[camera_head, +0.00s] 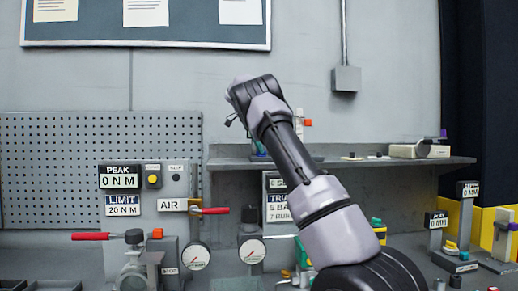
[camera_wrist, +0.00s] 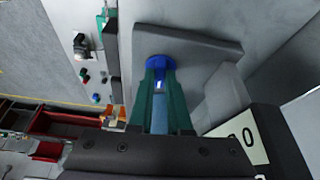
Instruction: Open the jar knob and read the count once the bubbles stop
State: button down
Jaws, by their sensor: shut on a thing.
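In the wrist view, my gripper (camera_wrist: 160,80) has its green fingers shut on a blue knob (camera_wrist: 157,62). A light blue strip shows between the fingers. A grey slab lies behind the knob, and a pale, see-through-looking body, perhaps the jar (camera_wrist: 222,95), stands to its right. A white count plate (camera_wrist: 243,138) at lower right shows a 0, partly covered by a dark frame. I cannot make out any bubbles. In the head view, my arm reaches up to the wall shelf and hides most of the gripper and the knob.
The shelf (camera_head: 400,160) carries a beige device (camera_head: 418,150) at right. Below are the PEAK display (camera_head: 120,176) reading 0 NM, a red-handled AIR valve (camera_head: 213,211), two round gauges and another red lever (camera_head: 92,236). A grey box (camera_head: 346,79) hangs on the wall.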

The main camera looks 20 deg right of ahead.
jog(key=shift+m, duration=0.4)
jog(key=c, duration=0.9)
grip_release()
jog(key=shift+o, duration=0.2)
jog(key=shift+r, duration=0.1)
jog(key=shift+w+a+r, duration=0.1)
jog(key=shift+a+r, duration=0.05)
jog(key=shift+r, duration=0.1)
jog(key=a, duration=0.4)
jog(key=w+a, duration=0.1)
jog(key=a, duration=0.3)
jog(key=w+a, duration=0.1)
jog(key=a, duration=0.3)
jog(key=shift+r, duration=0.2)
jog(key=shift+r, duration=0.1)
